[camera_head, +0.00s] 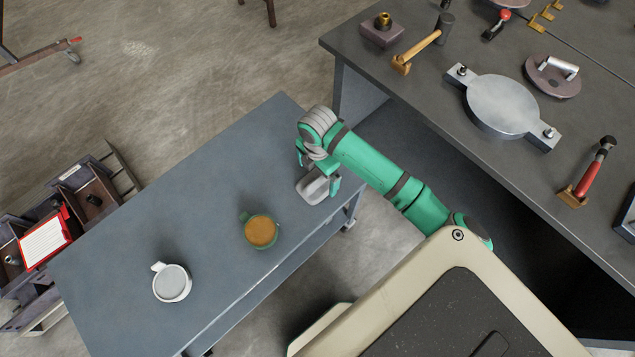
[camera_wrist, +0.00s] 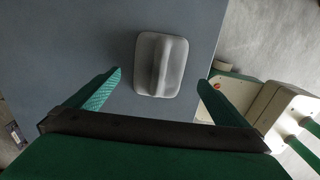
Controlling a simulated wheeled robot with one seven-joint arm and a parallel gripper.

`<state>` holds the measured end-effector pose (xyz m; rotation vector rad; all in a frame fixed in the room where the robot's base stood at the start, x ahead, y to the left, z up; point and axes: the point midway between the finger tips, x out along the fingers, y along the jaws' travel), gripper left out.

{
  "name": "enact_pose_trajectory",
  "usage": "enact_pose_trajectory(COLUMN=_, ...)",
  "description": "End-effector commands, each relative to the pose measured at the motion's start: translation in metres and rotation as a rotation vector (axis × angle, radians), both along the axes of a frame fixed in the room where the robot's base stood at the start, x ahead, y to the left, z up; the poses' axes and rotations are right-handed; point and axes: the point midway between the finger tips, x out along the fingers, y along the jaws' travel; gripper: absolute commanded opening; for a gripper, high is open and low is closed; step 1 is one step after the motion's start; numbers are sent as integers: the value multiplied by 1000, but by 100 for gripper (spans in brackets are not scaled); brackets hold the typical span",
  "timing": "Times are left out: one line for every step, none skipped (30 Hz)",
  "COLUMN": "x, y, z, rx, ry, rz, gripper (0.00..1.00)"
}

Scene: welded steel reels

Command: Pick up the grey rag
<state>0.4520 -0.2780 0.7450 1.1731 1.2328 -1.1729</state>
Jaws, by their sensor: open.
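The grey rag (camera_head: 312,189) lies on the blue-grey table (camera_head: 200,180), near the table's right end. In the wrist view the rag (camera_wrist: 172,66) is a rounded pale grey piece with a raised ridge across its middle. My gripper (camera_head: 319,171) is open and empty over the rag, and hides part of it in the head view. In the wrist view the two green fingers of my gripper (camera_wrist: 160,80) stand wide apart, one on each side of the rag. The rag is slightly ahead of the fingertips there and no contact shows.
A cup of brown drink (camera_head: 261,231) and a white mug (camera_head: 172,283) stand on the same table, left of the rag. A dark workbench (camera_head: 450,100) with a mallet (camera_head: 424,45) and metal parts is at right. A compartment cart (camera_head: 60,230) stands at left.

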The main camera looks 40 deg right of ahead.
Motion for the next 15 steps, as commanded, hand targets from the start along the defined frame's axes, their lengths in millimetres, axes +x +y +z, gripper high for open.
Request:
enact_pose_trajectory(x=0, y=1, z=-6, rx=2, ry=1, rz=-1, gripper=100)
enact_pose_trajectory(x=0, y=0, z=-10, rx=2, ry=0, rz=-2, gripper=100)
enact_pose_trajectory(x=1, y=0, z=-15, rx=2, ry=0, rz=-3, gripper=100)
enact_pose_trajectory(x=1, y=0, z=-20, rx=3, ry=1, rz=-3, gripper=100)
enact_pose_trajectory(x=1, y=0, z=-24, rx=3, ry=1, rz=-3, gripper=100)
enact_pose_trajectory(x=1, y=-1, z=-30, rx=2, ry=1, rz=-3, gripper=100)
enact_pose_trajectory(x=1, y=-1, z=-34, rx=2, ry=1, rz=-4, gripper=100)
enact_pose_trajectory(x=1, y=-1, z=-38, rx=2, ry=0, rz=-4, gripper=100)
enact_pose_trajectory(x=1, y=-1, z=-41, rx=1, ry=0, rz=-3, gripper=100)
enact_pose_trajectory(x=1, y=-1, z=-43, rx=1, ry=-1, rz=-2, gripper=100)
enact_pose_trajectory(x=1, y=-1, z=-44, rx=0, ry=0, rz=-1, gripper=100)
enact_pose_trajectory(x=1, y=-1, z=-45, rx=0, ry=-1, rz=-1, gripper=100)
enact_pose_trajectory(x=1, y=-1, z=-45, rx=-1, ry=-1, rz=-1, gripper=100)
enact_pose_trajectory(x=1, y=-1, z=-45, rx=-1, ry=-1, rz=-1, gripper=100)
enact_pose_trajectory(x=1, y=-1, z=-45, rx=-1, ry=-1, rz=-1, gripper=100)
